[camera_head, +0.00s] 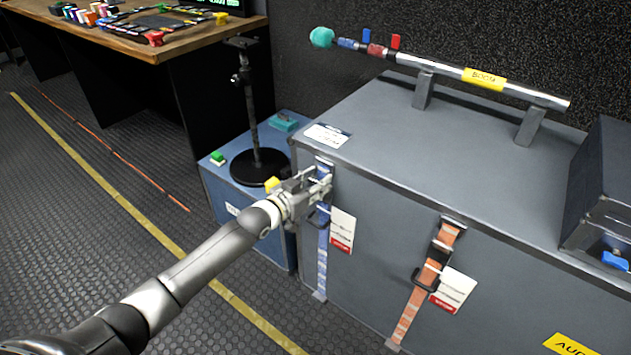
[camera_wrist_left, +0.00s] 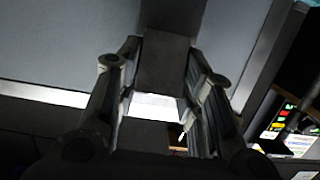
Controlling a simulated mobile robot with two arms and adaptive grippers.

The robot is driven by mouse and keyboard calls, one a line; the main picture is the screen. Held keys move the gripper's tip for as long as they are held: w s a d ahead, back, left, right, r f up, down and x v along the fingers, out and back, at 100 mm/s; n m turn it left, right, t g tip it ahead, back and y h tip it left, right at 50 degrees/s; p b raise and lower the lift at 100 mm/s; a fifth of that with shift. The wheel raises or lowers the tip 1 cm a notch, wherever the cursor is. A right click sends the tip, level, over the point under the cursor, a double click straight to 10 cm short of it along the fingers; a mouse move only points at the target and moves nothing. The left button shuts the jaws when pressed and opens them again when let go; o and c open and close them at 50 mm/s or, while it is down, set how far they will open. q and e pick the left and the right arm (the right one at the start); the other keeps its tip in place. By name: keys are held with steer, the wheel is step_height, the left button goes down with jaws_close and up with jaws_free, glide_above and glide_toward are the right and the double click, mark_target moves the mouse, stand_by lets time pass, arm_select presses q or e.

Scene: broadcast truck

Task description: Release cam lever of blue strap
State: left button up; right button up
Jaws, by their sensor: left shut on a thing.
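The blue strap (camera_head: 322,262) runs down the front of a large grey case near its left corner. A dark buckle loop (camera_head: 318,216) and a white and red tag (camera_head: 342,231) sit on it. My left gripper (camera_head: 322,184) is at the strap's upper part, just below the case's top edge, and covers most of the cam lever there. In the left wrist view the fingers of my left gripper (camera_wrist_left: 165,85) stand either side of a dark block, which looks like the cam lever (camera_wrist_left: 165,60). My right gripper is not in view.
An orange strap (camera_head: 407,315) with its own tag hangs to the right on the grey case (camera_head: 375,240). A boom pole (camera_head: 520,92) rests on the case top. A black stand (camera_head: 258,130) on a blue case (camera_head: 218,182) is close behind my left gripper.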

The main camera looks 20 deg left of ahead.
arm_select(q)
steer(key=o, duration=1)
steer(key=v, duration=1.2)
